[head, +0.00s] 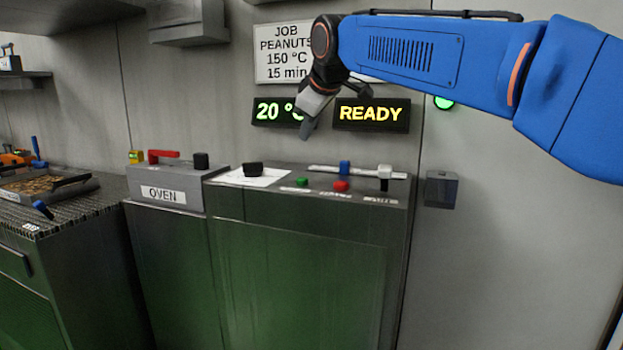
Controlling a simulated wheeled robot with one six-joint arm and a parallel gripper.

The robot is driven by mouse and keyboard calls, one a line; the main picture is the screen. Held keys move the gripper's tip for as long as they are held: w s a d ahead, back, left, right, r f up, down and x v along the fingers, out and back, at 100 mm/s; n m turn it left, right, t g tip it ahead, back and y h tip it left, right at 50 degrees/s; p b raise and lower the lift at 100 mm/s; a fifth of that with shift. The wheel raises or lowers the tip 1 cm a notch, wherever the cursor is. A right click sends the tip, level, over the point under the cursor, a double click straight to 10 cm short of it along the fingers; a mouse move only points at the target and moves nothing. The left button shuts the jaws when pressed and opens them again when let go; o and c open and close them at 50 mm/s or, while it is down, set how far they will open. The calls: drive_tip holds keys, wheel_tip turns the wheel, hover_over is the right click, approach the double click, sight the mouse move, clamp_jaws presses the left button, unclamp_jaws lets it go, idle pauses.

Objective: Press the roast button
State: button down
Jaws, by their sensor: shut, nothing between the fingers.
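A green button (302,181) and a red button (341,186) sit on the sloped top of the control console (300,209). The labels in front of them are too small to read, so I cannot tell which one is the roast button. My gripper (307,132) is shut and empty. It hangs pointing down above the console, in front of the wall displays, apart from both buttons. It covers part of the temperature display (270,112), which shows 20 °C. The other display (371,115) reads READY.
A job sign (284,53) reads peanuts, 150 °C, 15 min.

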sight(304, 180)
drive_tip(key=shift+w+a+r, duration=0.3)
drive_tip(key=shift+w+a, duration=0.1)
drive_tip(key=shift+f, duration=0.1)
drive_tip(key=shift+f, duration=4.3)
drive_tip(key=shift+f, duration=0.1)
drive_tip(key=shift+f, duration=0.3)
drive_tip(key=shift+f, duration=0.55)
drive_tip(key=shift+r, duration=0.95)
